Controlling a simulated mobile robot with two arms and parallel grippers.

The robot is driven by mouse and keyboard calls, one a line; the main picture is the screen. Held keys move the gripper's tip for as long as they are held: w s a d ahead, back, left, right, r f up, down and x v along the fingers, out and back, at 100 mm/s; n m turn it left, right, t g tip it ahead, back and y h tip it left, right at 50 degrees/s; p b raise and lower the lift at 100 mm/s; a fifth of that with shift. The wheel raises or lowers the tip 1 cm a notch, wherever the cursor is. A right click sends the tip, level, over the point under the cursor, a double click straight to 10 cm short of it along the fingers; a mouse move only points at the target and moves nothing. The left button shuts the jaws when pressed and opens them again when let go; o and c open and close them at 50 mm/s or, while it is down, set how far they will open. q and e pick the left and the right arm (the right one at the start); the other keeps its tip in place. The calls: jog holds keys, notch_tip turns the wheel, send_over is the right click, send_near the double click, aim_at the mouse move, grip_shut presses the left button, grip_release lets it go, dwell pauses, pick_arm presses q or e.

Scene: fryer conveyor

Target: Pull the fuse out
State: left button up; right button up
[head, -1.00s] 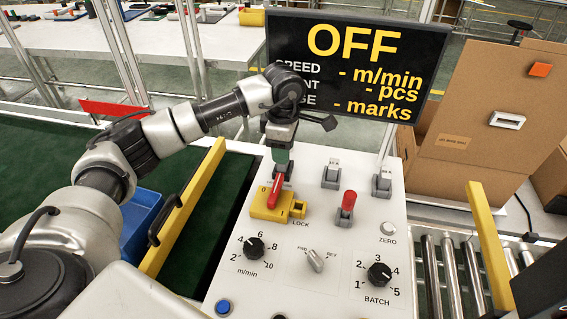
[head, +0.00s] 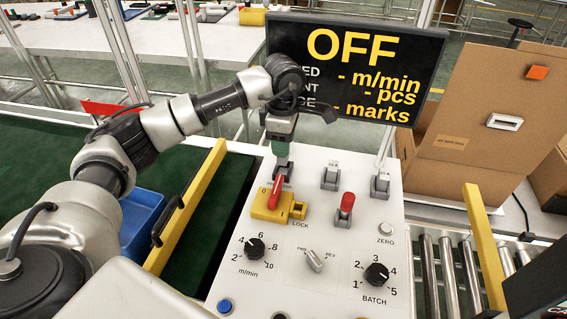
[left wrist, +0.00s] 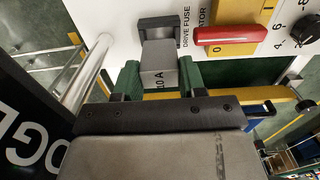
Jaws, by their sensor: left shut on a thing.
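The grey fuse (left wrist: 158,66), marked 10 A, is between the green fingers of my left gripper (left wrist: 158,82) in the left wrist view. The gripper is shut on it. The dark drive fuse socket (left wrist: 160,30) is on the white panel just beyond the fuse. In the head view my left gripper (head: 281,145) points down over the socket (head: 283,172) at the back left of the panel. A short pale stretch of the fuse (head: 282,160) shows between fingers and socket. I cannot tell whether its end is clear of the socket. My right gripper is not seen.
A red handle (head: 276,191) on a yellow base, marked 0, is just in front of the socket. Two other grey fuses (head: 331,172) (head: 380,182) and a red-topped lever (head: 347,204) stand to the right. The display (head: 355,70) behind reads OFF.

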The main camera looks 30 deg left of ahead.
pick_arm(q)
jog(key=shift+r, duration=0.2)
jog(key=shift+r+p, duration=0.9)
jog(key=shift+r, duration=0.6)
jog(key=shift+f, duration=0.1)
